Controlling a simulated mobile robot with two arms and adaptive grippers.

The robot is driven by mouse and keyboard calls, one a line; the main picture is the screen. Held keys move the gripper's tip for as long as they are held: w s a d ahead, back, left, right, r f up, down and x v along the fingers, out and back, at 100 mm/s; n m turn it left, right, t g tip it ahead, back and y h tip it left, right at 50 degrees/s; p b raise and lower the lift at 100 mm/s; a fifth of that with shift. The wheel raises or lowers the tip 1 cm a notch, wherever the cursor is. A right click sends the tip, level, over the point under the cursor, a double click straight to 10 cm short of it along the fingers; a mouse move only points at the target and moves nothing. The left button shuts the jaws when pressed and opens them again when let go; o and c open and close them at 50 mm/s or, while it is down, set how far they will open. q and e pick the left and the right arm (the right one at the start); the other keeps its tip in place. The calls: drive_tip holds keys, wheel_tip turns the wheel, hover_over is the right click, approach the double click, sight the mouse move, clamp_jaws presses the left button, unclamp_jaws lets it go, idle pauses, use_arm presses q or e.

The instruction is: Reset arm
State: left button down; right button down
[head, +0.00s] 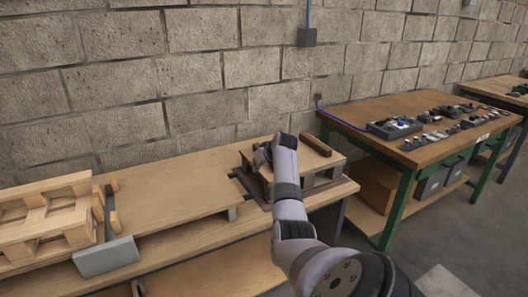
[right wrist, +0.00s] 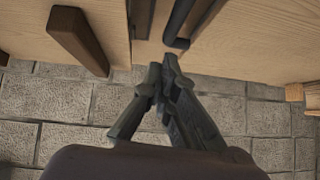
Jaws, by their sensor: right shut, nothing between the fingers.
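My right arm reaches in from the lower right of the head view, over the wooden bench (head: 185,205). Its gripper (head: 260,157) is partly hidden by my own arm, above the left part of a small raised wooden platform (head: 326,161) near the wall. In the right wrist view the fingers of this gripper (right wrist: 163,85) are together and empty, with the bench edge and the block wall beyond them. A dark brown wooden bar (head: 316,145) lies on the platform; it also shows in the wrist view (right wrist: 77,38). My left gripper is not in view.
A pallet-like wooden frame (head: 45,222) and a grey block (head: 106,257) are at the bench's left. A green-legged table (head: 400,148) with several devices stands to the right. The block wall (head: 200,75) runs close behind. The bench middle is clear.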

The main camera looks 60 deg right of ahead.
drive_tip(key=shift+d+v, duration=0.2)
drive_tip(key=shift+v, duration=1.1)
drive_tip(key=shift+d+v, duration=0.15)
drive_tip(key=shift+v, duration=1.15)
drive_tip(key=shift+s, duration=0.15)
